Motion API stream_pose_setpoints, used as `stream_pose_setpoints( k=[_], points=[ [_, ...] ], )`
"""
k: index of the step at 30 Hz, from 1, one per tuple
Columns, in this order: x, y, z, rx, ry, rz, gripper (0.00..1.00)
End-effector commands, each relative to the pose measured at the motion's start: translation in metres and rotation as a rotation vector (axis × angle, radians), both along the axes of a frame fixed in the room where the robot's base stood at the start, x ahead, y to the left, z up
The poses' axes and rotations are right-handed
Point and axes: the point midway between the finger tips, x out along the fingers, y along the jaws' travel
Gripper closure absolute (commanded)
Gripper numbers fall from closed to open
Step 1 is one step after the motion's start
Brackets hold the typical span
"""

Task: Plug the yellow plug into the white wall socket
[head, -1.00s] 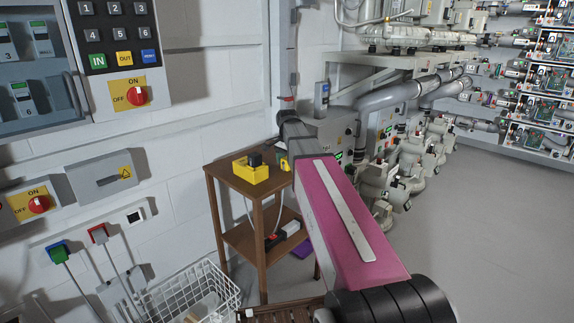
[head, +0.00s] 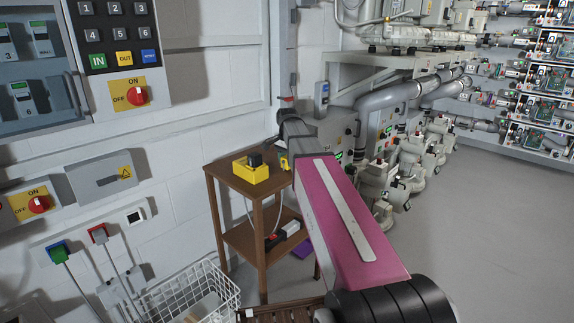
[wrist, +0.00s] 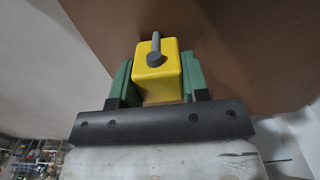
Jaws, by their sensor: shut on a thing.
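The yellow plug (wrist: 153,84), a blocky yellow body with a grey round stub and cable on its upper face, sits between the green fingers of my gripper (wrist: 158,74) in the wrist view. The fingers are shut on it, one on each side. In the head view, my pink arm link hides most of the gripper; a small yellow patch (head: 284,162) shows beside the arm's end, over the table's back corner. A small white socket-like plate (head: 135,216) with a dark opening is on the left wall, right of the red plug. The arm's end is well apart from it.
A brown wooden table (head: 222,174) holds a yellow box (head: 250,171) with a dark item. Green (head: 58,252) and red (head: 98,234) plugs with cables are on the wall. A white wire basket (head: 190,292) stands below. Open floor lies at right.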

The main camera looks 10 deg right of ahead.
Motion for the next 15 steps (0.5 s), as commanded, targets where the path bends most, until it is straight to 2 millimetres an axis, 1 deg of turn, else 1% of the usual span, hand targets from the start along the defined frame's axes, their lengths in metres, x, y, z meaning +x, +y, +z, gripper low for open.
stream_pose_setpoints(
  k=[15],
  points=[
    [0.0,0.0,0.023,0.001,-0.001,0.0,0.87]
  ],
)
